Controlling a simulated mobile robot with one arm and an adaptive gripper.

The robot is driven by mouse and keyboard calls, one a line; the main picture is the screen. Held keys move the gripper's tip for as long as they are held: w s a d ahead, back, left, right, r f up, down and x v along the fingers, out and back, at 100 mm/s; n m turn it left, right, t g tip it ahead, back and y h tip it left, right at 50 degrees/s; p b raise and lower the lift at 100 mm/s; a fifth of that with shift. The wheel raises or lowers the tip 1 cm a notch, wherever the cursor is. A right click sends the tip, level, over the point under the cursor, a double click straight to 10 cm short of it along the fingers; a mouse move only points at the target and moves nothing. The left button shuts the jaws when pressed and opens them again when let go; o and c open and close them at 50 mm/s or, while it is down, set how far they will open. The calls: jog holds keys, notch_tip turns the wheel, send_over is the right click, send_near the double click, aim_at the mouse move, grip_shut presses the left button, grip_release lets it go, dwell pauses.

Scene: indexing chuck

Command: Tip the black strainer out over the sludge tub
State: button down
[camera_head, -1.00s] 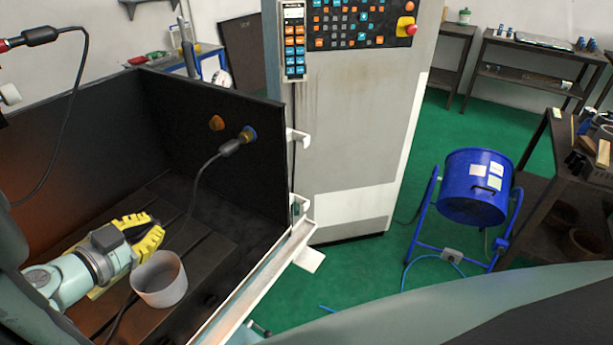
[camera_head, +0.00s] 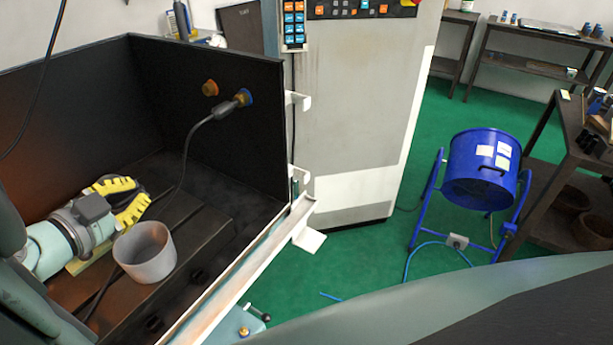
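My gripper (camera_head: 144,191), with yellow fingers, is low inside the dark machine enclosure at the left. Its two fingers stand apart, and something dark shows between and beyond their tips. I cannot tell whether this is the black strainer or the dark floor, or whether the fingers hold it. No black strainer shows clearly. A round grey open container (camera_head: 145,264) stands upright on the enclosure floor, just in front of and to the right of my gripper. I cannot tell whether it is the sludge tub. Its inside looks empty where I can see it.
The enclosure's dark wall (camera_head: 205,130) rises behind my gripper, with a cable plugged into it. A pale ledge (camera_head: 235,275) edges the enclosure's right side. A control cabinet (camera_head: 355,120) stands beyond. A blue drum (camera_head: 480,165) on a stand occupies the green floor at right.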

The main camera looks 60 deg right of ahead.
jog(key=shift+f+b, duration=0.4)
jog(key=shift+b, duration=0.4)
notch_tip(320, 180, down, 3)
jog(key=m+t+b, duration=0.1)
jog(key=m+b, duration=0.2)
jog(key=b, duration=0.8)
jog(key=shift+r+h+b, duration=0.1)
jog(key=shift+h+b, duration=0.2)
jog(key=shift+b, duration=0.1)
jog(key=shift+s+f+m+b, duration=0.1)
jog(key=shift+f+m+b, duration=0.25)
jog(key=shift+b, duration=0.85)
jog(key=shift+f+m+t+h+b, duration=0.55)
jog(key=shift+f+m+b, duration=1)
jog(key=shift+b, duration=0.9)
jog(key=shift+r, duration=0.3)
